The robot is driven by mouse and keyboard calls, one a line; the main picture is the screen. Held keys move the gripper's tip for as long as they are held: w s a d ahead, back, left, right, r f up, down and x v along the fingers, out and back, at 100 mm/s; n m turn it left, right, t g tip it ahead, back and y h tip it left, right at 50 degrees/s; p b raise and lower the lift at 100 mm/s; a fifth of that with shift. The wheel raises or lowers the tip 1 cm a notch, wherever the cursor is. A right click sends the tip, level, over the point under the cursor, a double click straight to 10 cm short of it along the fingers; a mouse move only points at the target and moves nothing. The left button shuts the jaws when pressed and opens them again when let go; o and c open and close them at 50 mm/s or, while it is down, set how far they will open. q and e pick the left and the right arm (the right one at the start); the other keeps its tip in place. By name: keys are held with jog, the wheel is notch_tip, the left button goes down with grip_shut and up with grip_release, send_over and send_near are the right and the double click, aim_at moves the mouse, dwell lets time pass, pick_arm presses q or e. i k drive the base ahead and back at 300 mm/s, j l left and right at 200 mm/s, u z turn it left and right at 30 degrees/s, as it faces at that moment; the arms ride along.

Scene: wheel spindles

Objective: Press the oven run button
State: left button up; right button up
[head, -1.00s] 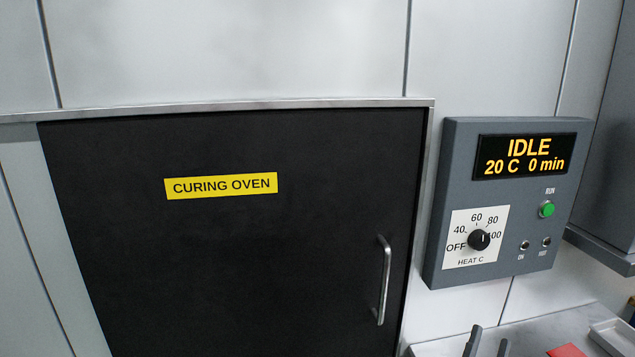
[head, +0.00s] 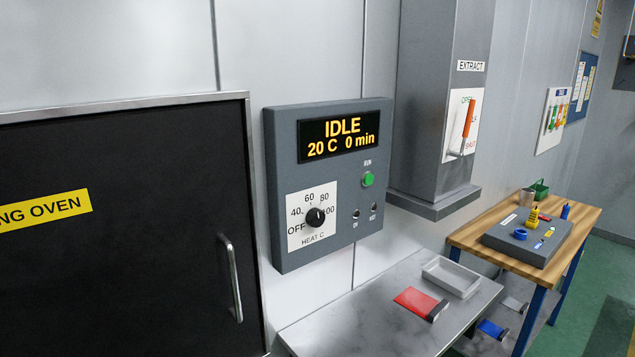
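The green run button (head: 368,179) sits at the right side of the grey oven control panel (head: 285,150), under the label RUN. The panel display (head: 344,136) reads IDLE, 20 C, 0 min. The heat dial (head: 315,217) is on the panel's lower left, and two small dark lamps marked ON and HOT are at its lower right. The black curing oven door (head: 120,260) is shut, with a vertical handle (head: 232,277). Neither of my grippers is in view, and nothing touches the button.
A grey bench (head: 365,318) below the panel holds a red-bladed tool (head: 416,302) and a shallow tray (head: 451,276). A grey extract duct (head: 425,100) with an orange lever (head: 469,118) juts out right of the panel. A wooden table (head: 575,222) stands farther right.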

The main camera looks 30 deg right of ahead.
aim_at(368, 180)
jog(key=z, duration=1.35)
